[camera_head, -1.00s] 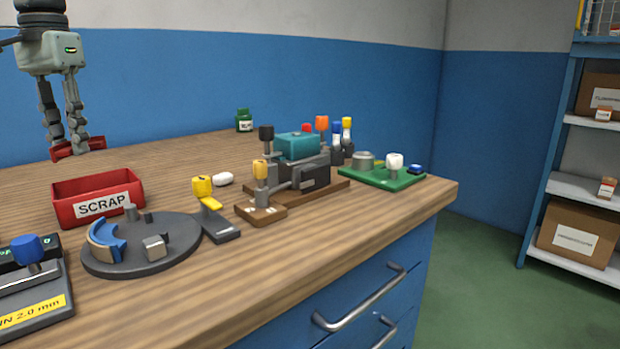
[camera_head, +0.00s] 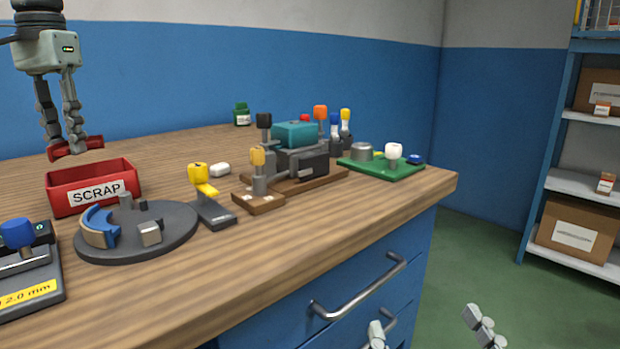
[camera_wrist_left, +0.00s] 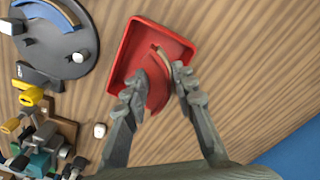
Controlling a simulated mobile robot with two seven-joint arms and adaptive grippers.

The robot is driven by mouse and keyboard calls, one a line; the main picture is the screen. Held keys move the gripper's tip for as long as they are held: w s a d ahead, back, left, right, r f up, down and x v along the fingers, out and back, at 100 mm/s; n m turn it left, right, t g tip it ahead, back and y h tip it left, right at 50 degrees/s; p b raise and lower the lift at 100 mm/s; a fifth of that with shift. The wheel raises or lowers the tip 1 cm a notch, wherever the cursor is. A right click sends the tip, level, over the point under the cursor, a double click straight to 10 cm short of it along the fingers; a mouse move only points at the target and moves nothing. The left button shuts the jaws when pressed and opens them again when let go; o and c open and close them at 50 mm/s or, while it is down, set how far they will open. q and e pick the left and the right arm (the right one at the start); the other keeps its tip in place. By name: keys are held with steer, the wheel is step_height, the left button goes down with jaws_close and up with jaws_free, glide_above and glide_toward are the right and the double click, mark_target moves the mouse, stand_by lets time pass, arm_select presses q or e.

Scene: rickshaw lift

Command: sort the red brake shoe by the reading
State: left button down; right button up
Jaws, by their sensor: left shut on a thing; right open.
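My left gripper (camera_head: 74,148) is shut on the red brake shoe (camera_head: 80,148), holding it in the air at the far left. In the left wrist view the curved shoe (camera_wrist_left: 158,85) is between the fingertips, seen over the red SCRAP bin (camera_wrist_left: 118,72). The bin (camera_head: 92,193) stands on the bench; the head view shows the shoe above its rear. The gauge (camera_head: 28,290) with a blue knob and a yellow "2.0 mm" label is cut off at the left edge; its display is not readable. My right gripper (camera_head: 428,328) is open and empty at the bottom, in front of the drawers.
A round grey plate (camera_head: 170,240) carries a blue curved shoe (camera_head: 98,228). Nearby are a yellow-knobbed lever (camera_head: 205,192), a white lump (camera_head: 219,169), a teal-topped fixture (camera_head: 295,135) and a green board (camera_head: 385,170). The front bench strip is clear.

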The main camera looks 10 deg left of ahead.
arm_select(q)
steer(key=c, duration=1.2)
jaws_free()
steer(key=shift+o, duration=0.2)
step_height(320, 180, up, 12)
